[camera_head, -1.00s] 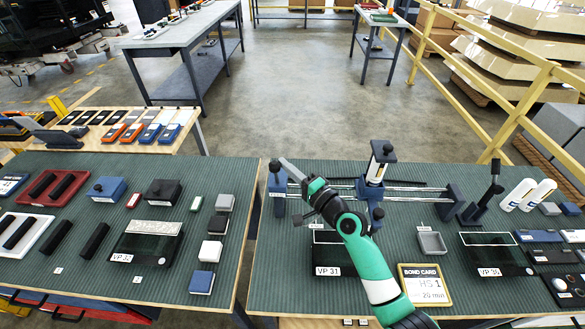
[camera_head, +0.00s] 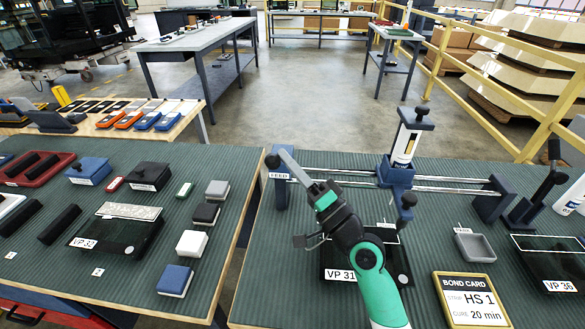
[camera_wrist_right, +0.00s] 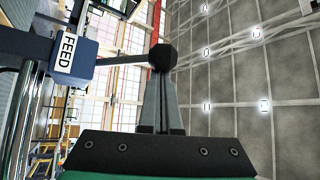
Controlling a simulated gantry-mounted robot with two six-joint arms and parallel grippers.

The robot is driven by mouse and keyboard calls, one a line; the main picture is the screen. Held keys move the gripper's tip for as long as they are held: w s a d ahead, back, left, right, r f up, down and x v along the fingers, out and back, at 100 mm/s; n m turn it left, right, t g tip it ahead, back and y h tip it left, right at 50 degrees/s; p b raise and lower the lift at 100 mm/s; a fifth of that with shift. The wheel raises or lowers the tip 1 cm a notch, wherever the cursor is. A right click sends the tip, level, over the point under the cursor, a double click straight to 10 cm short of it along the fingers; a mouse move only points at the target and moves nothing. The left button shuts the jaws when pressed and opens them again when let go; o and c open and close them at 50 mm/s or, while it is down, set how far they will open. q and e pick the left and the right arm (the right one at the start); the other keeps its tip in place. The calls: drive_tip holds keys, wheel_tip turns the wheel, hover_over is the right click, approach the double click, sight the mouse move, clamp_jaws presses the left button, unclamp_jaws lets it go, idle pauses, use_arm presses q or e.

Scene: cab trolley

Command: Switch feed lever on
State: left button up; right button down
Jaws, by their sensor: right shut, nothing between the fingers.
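The feed lever is on a blue block with a white FEED label (camera_head: 279,176), at the left end of the twin-rail fixture. Its dark round knob (camera_head: 272,162) stands above the block. In the right wrist view the FEED block (camera_wrist_right: 75,52) is at the left, and the lever's thin rod runs right from it to the dark faceted knob (camera_wrist_right: 162,57). My right gripper (camera_head: 284,153) is shut and empty, its fingertips right at the knob. In the wrist view the fingertips meet the knob's lower edge; I cannot tell whether they touch. My left gripper is not in view.
A blue carriage (camera_head: 397,174) holding a white cartridge sits on the rails. A dark tray labelled VP 31 (camera_head: 338,275) lies partly under my right arm. A bond card (camera_head: 471,300) and a grey dish (camera_head: 474,246) are to the right. A gap separates the left bench.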

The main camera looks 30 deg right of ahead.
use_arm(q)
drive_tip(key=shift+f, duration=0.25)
use_arm(e)
drive_tip(key=shift+s+a+f, duration=0.3)
drive_tip(key=shift+f, duration=0.3)
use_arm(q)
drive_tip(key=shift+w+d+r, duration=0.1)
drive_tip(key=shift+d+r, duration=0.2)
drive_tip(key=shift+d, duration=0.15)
use_arm(e)
drive_tip(key=s+d+f, duration=0.2)
drive_tip(key=s+d, duration=0.3)
drive_tip(key=s, duration=0.2)
drive_tip(key=shift+s+f, duration=0.35)
